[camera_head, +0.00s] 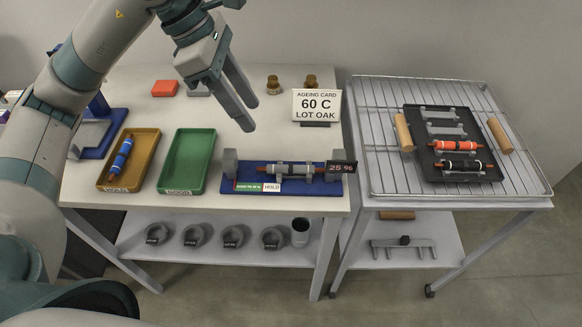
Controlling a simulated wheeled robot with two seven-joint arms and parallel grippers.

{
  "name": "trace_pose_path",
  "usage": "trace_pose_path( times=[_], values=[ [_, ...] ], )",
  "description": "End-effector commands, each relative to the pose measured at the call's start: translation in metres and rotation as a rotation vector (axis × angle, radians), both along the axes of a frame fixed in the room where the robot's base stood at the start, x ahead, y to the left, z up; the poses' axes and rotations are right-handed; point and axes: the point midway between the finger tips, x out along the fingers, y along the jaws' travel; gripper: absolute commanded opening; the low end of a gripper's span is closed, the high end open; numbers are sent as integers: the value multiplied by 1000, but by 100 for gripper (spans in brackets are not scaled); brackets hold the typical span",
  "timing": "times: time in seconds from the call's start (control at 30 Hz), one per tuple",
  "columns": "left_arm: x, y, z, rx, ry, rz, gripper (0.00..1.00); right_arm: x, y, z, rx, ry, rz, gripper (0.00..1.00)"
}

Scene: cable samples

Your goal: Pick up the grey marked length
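A grey length with dark bands and copper-coloured ends (288,169) lies level in the blue-based test fixture (245,186), between its grey end blocks. A small display reading 25.96 (341,167) and a HOLD label (271,188) are at the fixture. My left gripper (250,116) hangs above the back of the white table, up and left of the fixture. Its two fingers are apart with nothing between them. My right gripper is out of view.
An ochre tray (145,147) holds a blue length (122,156). A green tray (187,161) is empty. An ageing card (317,105) stands behind the fixture. On the right rack, a dark tray (415,118) holds an orange length (456,145) and a black length (458,165).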

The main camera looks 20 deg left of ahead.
Motion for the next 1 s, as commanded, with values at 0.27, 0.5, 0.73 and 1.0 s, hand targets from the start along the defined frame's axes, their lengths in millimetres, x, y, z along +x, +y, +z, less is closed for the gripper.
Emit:
trace_pose_path(
  times=[0.27, 0.5, 0.73, 1.0],
  values=[
    [1, -8, -16, -3, 4, -3, 40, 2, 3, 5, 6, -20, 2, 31],
    [5, -22, -53, -3, 6, -2, 40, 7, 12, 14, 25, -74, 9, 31],
    [9, -38, -90, -3, 6, -3, 40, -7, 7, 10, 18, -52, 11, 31],
    [13, -46, -112, -2, 1, -1, 40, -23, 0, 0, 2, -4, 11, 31]
  ],
)
